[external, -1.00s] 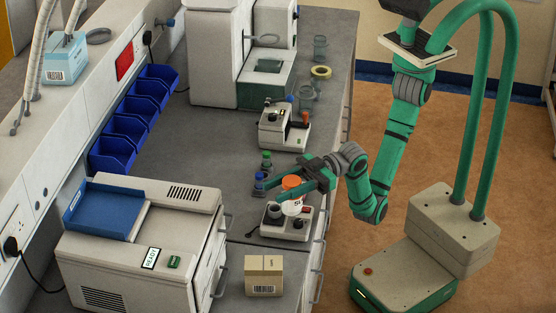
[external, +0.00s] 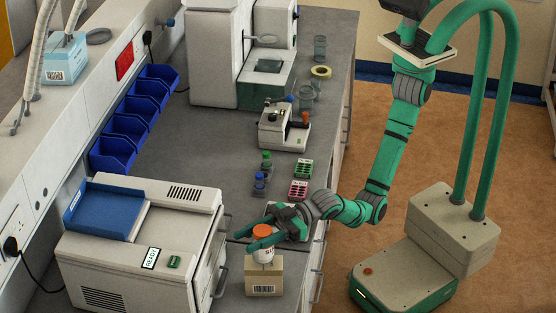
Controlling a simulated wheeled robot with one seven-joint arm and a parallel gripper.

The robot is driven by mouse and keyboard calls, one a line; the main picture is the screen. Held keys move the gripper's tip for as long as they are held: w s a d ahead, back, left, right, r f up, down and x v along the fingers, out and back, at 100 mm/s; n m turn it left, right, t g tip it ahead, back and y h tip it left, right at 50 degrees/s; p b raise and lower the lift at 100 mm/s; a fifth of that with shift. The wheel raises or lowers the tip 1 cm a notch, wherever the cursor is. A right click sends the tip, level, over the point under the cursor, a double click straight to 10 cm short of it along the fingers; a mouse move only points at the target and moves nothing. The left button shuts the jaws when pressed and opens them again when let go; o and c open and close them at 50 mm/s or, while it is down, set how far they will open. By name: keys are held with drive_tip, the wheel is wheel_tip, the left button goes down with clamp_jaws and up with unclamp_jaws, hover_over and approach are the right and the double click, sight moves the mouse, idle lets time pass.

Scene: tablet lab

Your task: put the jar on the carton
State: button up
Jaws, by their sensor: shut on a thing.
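The jar (external: 264,255), white with an orange lid and a label, is upright at the top of the carton (external: 264,280). My gripper (external: 262,242) is shut on the jar near its lid. The carton is a small tan box with a barcode on its front, standing on the bench near its front edge. The jar's base overlaps the carton's top in this view, and I cannot tell whether it touches.
A large white machine (external: 150,250) marked READY stands left of the carton. A device (external: 286,210) lies partly hidden behind my gripper. Pink and green racks (external: 299,190) and small blue- and green-capped bottles (external: 260,181) stand farther back.

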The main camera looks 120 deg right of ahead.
drive_tip(key=shift+f, duration=1.1)
drive_tip(key=o, duration=1.4)
drive_tip(key=shift+c, duration=0.2)
drive_tip(key=shift+s, duration=0.15)
drive_tip(key=s, duration=1.1)
drive_tip(key=shift+s, duration=0.4)
